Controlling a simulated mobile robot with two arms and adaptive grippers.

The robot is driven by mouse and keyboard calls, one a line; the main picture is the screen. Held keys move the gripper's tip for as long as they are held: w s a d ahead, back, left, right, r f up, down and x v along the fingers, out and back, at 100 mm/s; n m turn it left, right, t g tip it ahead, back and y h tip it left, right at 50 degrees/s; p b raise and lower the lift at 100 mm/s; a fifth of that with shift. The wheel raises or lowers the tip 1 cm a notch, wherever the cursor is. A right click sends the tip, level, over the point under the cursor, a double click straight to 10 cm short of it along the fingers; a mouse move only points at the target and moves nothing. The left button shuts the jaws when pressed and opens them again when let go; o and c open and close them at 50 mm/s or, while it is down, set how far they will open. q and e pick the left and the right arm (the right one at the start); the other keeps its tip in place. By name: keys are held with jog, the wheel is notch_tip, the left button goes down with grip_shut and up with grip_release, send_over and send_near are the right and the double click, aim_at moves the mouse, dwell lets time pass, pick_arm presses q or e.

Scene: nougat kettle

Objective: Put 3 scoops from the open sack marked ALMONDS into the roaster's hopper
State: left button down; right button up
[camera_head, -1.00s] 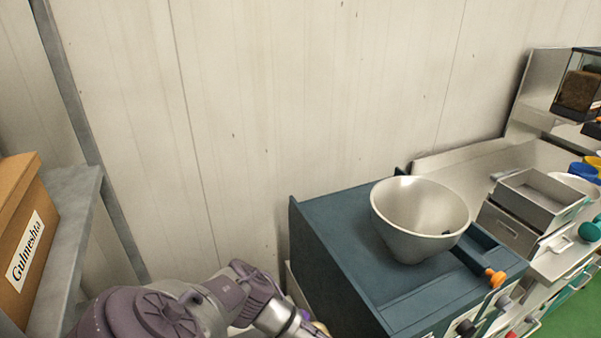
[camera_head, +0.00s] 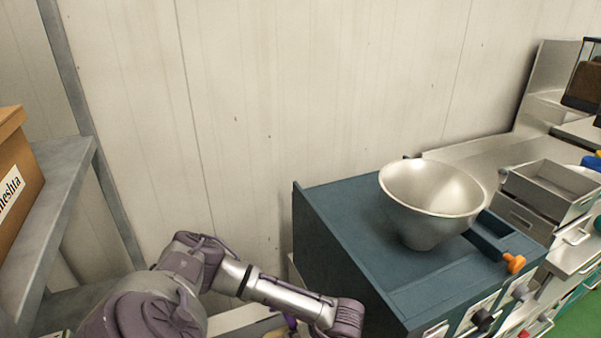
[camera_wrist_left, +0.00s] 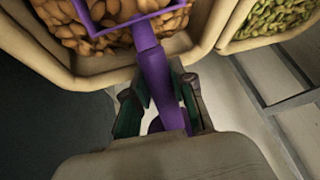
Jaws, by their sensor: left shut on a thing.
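In the left wrist view my left gripper (camera_wrist_left: 160,107) is shut on the handle of a purple scoop (camera_wrist_left: 151,62). The scoop's head is at the top edge, over or in an open sack (camera_wrist_left: 85,72) of brown almonds (camera_wrist_left: 70,32). Its far part is cut off, and I cannot tell how full it is. No label shows on the sack. In the head view the roaster (camera_head: 345,240) is a dark teal box with a silver, bowl-shaped hopper (camera_head: 425,232) on top. My left forearm reaches down in front of it. My right gripper is not in view.
A sack of green kernels (camera_wrist_left: 262,22) adjoins the almond sack on the right. A grey shelf (camera_head: 65,195) with a cardboard box (camera_head: 22,170) stands at left. A metal tray (camera_head: 550,190) and an orange knob (camera_head: 514,263) are right of the hopper.

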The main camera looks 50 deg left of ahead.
pick_arm(q)
jog(key=shift+w+a+f+h+b, duration=0.1)
jog(key=shift+a+f+h+b, duration=0.4)
jog(key=shift+a+f+h, duration=0.2)
jog(key=shift+w+a+r+h, duration=0.1)
jog(key=shift+a+r+h, duration=0.15)
jog(key=shift+a+h, duration=0.5)
jog(key=a+r+h, duration=0.1)
jog(key=a+h, duration=0.1)
jog(key=h, duration=0.1)
jog(key=shift+w+r+m+g, duration=0.1)
jog(key=shift+r+m+g, duration=0.2)
jog(key=shift+r, duration=0.05)
jog(key=shift+w+a+r+h, duration=0.1)
jog(key=shift+a+r+h, duration=0.3)
jog(key=shift+r, duration=0.2)
jog(key=shift+h, duration=0.25)
jog(key=shift+a+r+p, duration=0.2)
jog(key=shift+r+p, duration=0.65)
jog(key=shift+r, duration=0.55)
jog(key=shift+a+r+p, duration=0.15)
jog(key=shift+r+p, duration=0.7)
jog(key=shift+r, duration=0.5)
